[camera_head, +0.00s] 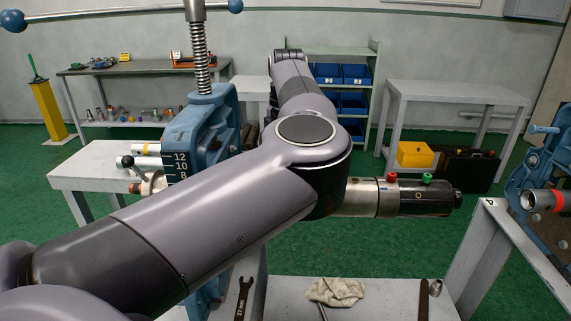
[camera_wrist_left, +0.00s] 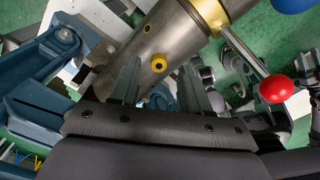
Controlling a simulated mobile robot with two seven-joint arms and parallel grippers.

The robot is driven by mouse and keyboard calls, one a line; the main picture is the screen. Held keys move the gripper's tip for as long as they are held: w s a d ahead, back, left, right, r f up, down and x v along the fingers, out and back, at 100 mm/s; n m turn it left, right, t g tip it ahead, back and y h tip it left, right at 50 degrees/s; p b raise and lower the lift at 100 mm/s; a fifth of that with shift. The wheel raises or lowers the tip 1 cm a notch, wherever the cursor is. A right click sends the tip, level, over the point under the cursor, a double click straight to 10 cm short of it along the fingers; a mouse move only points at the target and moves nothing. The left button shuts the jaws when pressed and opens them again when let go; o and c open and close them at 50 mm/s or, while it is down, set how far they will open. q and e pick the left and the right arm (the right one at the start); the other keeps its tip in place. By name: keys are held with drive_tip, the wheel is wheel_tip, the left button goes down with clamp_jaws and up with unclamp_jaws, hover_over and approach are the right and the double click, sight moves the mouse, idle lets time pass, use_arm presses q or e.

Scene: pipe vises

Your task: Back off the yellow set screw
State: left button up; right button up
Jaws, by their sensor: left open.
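In the left wrist view a grey metal pipe (camera_wrist_left: 165,35) runs diagonally across the top. The small yellow set screw (camera_wrist_left: 158,63) sticks out of its side. My left gripper (camera_wrist_left: 157,78) is open, its two fingers on either side of the yellow screw with gaps showing; I cannot tell how deep they reach. In the head view my left arm crosses the middle and hides its gripper and the yellow screw. The pipe's dark end fitting (camera_head: 415,196), with a red screw (camera_head: 392,177) and a green screw (camera_head: 427,178), shows right of my elbow. My right gripper is not in view.
A blue vise (camera_head: 210,125) stands left behind my arm; another vise (camera_head: 545,160) is at the right. A lever with a red ball (camera_wrist_left: 277,89) is close right of my left fingers. A rag (camera_head: 335,291) and wrench (camera_head: 243,297) lie on the bench in front.

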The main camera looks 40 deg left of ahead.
use_arm(q)
drive_tip(key=shift+f, duration=1)
clamp_jaws()
drive_tip(key=shift+n, duration=0.3)
